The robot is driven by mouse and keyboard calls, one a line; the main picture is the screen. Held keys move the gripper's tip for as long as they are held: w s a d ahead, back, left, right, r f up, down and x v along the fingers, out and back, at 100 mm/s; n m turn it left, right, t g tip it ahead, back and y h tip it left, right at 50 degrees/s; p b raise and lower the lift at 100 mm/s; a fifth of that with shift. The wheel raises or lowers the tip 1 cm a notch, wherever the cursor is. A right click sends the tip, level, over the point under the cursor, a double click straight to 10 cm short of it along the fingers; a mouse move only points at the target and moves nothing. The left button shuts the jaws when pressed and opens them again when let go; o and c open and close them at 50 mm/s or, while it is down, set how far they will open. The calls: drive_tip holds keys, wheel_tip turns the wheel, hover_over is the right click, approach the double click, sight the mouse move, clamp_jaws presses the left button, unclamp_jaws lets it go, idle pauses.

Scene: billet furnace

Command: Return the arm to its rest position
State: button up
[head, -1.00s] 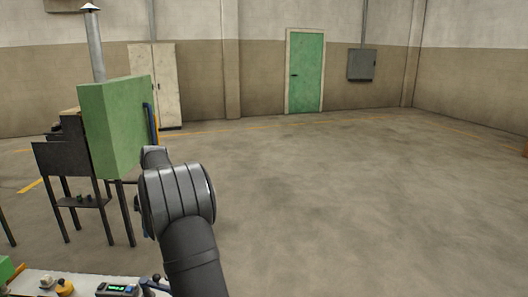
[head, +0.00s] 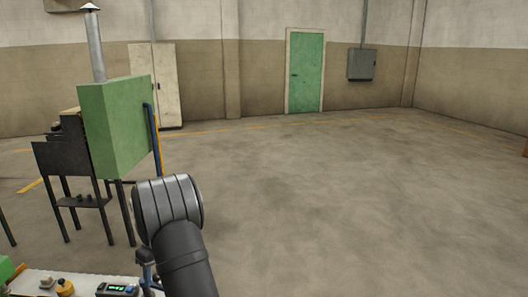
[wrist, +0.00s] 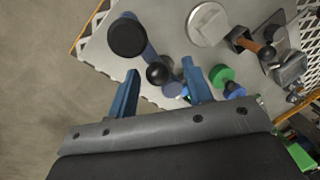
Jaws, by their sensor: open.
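My gripper (wrist: 160,90) shows in the wrist view with its two blue fingers spread apart and nothing held between them. It is above the edge of a light grey table (wrist: 165,25) with the concrete floor to the left. In the head view only my dark arm shows, bent at a ribbed joint near the lower middle; the gripper itself does not show there.
On the table, in the wrist view, are a blue post with black round knobs (wrist: 127,37), a pale round-based piece (wrist: 207,24), a green knob (wrist: 221,75) and a wooden-handled tool (wrist: 256,45). In the head view a green furnace (head: 118,125) stands left; open floor (head: 370,190) lies right.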

drive_tip(key=shift+s+a+m, duration=0.15)
drive_tip(key=shift+s+m, duration=0.3)
drive_tip(key=shift+m, duration=0.45)
drive_tip(key=o, duration=0.9)
drive_tip(key=shift+o, duration=1.4)
drive_tip(key=shift+r, duration=0.2)
wheel_tip(320, 180, up, 16)
drive_tip(key=d+m+t, duration=0.2)
drive_tip(key=m, duration=0.8)
drive_tip(key=shift+h, duration=0.3)
drive_tip(key=f, duration=0.6)
drive_tip(key=a+f, duration=0.1)
drive_tip(key=f, duration=0.2)
drive_tip(key=shift+w+f, duration=0.25)
drive_tip(key=shift+f, duration=0.05)
wheel_tip(320, 180, up, 10)
drive_tip(key=shift+d, duration=0.25)
